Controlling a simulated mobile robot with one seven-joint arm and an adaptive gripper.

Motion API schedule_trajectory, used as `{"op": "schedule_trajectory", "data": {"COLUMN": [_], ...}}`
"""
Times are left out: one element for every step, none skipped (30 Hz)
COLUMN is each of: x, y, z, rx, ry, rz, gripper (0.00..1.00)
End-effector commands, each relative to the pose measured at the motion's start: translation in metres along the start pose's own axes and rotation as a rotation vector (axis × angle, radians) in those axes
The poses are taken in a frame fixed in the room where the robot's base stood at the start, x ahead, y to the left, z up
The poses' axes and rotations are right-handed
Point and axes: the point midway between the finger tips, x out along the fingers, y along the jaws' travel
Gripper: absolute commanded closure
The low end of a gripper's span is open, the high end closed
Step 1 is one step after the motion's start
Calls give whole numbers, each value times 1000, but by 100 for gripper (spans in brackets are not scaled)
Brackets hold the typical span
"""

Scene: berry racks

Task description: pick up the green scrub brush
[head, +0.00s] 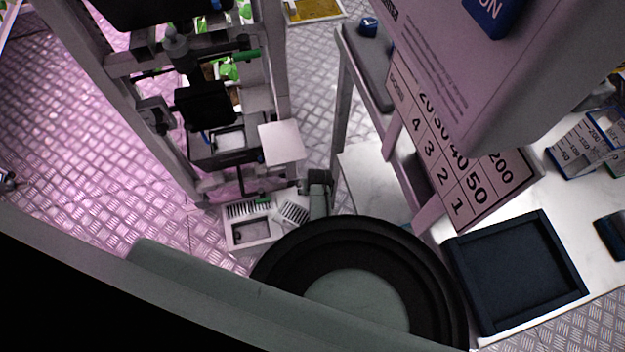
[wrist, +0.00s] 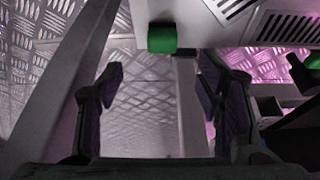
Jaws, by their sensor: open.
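In the wrist view, the two dark fingers of my gripper (wrist: 162,85) stand wide apart with nothing between them. A small green block-shaped end (wrist: 162,38) shows above and beyond the fingertips, against the edge of a grey surface. It may be the green scrub brush seen end-on, but I cannot tell for certain; no bristles show. It appears apart from both fingers. In the head view, a green bar (head: 245,56) sits on the rack, and a small green piece (head: 262,200) is lower, near the slotted panels. My gripper cannot be clearly made out there.
A grey rack (head: 278,85) with dark fittings stands at upper left, with slotted white panels (head: 250,228) at its foot. A bench with a dark tray (head: 515,268) and a numbered board (head: 455,165) is on the right. Patterned metal floor (head: 90,140) is open at left.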

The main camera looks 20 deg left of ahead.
Motion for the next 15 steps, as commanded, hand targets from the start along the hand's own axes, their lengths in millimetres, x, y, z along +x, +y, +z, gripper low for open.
{"op": "schedule_trajectory", "data": {"x": [6,8,12,16,20,26,30,35,40,44,48,51,54,55,56], "y": [0,0,0,0,0,0,0,-1,0,0,0,0,0,0,0], "z": [1,1,2,2,2,2,3,3,3,2,2,2,2,1,1], "rx": [-1,-1,-1,-1,-1,-1,-2,-2,-1,-1,-1,-1,-1,-1,0], "ry": [0,0,0,1,1,0,0,0,0,1,1,1,1,1,1], "rz": [0,0,0,0,0,0,0,0,0,0,0,0,0,0,0], "gripper": [40,40,40,40,40,40,40,40,40,40,40,40,40,40,40]}}
